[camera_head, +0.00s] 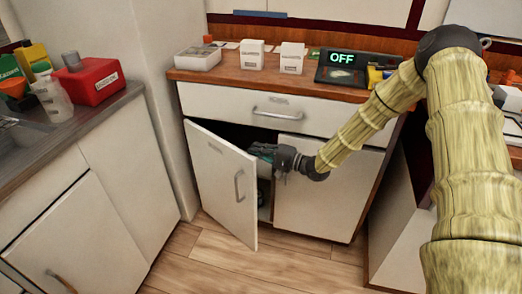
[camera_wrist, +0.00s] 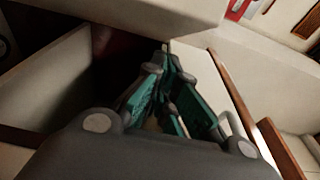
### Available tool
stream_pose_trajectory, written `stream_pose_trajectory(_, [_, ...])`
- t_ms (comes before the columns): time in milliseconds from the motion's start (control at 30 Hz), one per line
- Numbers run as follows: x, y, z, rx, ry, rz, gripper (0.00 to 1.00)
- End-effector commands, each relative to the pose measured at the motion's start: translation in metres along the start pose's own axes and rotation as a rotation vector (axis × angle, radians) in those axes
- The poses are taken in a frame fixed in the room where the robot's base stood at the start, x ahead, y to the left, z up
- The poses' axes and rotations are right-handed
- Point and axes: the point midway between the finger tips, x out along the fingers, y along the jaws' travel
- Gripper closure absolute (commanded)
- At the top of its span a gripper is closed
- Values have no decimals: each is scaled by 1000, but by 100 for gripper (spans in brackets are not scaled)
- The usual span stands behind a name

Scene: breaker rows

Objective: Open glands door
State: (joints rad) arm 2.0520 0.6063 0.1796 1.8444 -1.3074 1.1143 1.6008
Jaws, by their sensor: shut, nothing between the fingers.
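The glands door, a white cabinet door (camera_head: 222,182) with a metal handle (camera_head: 239,186), stands partly open in the head view, hinged on its left side. No label that reads "glands" is legible on it. My gripper (camera_head: 258,150) is at the dark gap between this door's upper free edge and the closed right door (camera_head: 315,190). In the wrist view my gripper (camera_wrist: 168,100) points into the dark opening, its teal fingers shut and empty. Whether a finger touches the door is unclear. The cabinet's inside is mostly dark.
A drawer front (camera_head: 275,112) with a handle spans above the doors. The counter (camera_head: 260,80) holds white boxes, a tray and a display reading OFF (camera_head: 342,57). A left counter holds a red box (camera_head: 90,80). Wooden floor (camera_head: 240,270) is clear before the cabinet.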

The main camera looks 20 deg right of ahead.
Motion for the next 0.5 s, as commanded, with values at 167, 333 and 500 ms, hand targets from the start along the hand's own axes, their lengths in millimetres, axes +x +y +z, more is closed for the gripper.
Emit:
stream_pose_trajectory(167, [30, 2, 0, -1, -1, 1, 100])
stream_pose_trajectory(333, [52, 1, 0, -2, -1, 0, 100])
stream_pose_trajectory(500, [64, 0, -1, -1, 2, 0, 100])
